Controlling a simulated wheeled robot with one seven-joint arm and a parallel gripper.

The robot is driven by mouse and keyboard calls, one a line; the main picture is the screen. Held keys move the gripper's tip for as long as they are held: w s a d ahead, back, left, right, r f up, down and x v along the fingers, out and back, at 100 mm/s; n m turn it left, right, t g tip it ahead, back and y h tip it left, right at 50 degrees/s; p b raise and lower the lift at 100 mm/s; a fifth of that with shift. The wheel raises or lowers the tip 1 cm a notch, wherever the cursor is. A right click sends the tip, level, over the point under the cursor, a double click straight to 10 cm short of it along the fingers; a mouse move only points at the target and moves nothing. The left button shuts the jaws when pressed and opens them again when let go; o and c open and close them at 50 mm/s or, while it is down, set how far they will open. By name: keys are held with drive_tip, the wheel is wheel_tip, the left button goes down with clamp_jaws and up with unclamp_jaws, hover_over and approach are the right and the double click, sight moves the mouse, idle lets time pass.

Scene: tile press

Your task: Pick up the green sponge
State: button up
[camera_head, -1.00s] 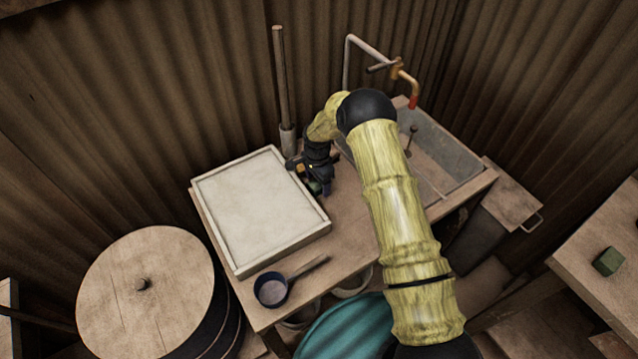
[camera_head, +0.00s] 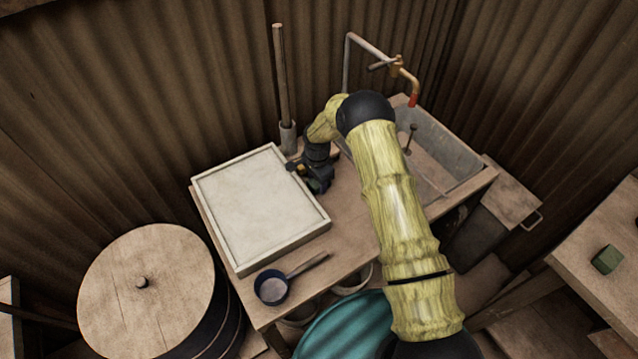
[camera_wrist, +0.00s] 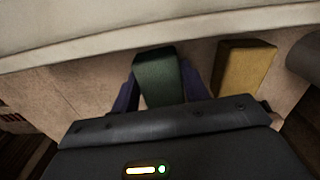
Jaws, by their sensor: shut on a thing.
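The green sponge (camera_wrist: 160,77) is a dark green block between the two purplish fingers of my gripper (camera_wrist: 160,90) in the wrist view. My gripper is shut on it, with a finger against each side. In the head view my gripper (camera_head: 318,186) points down at the wooden table, close beside the right edge of the white tray, and mostly hides the sponge. I cannot tell whether the sponge touches the tabletop.
A yellow block (camera_wrist: 243,69) stands just right of the green sponge. The white-framed tray (camera_head: 328,222) lies left of my gripper. A small pan (camera_head: 271,288) is in front, a sink (camera_head: 455,160) to the right. Another green block (camera_head: 607,259) sits on the right bench.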

wheel_tip(320, 180, up, 10)
drive_tip(key=shift+b, duration=1)
drive_tip(key=o, duration=0.4)
drive_tip(key=shift+c, duration=1.5)
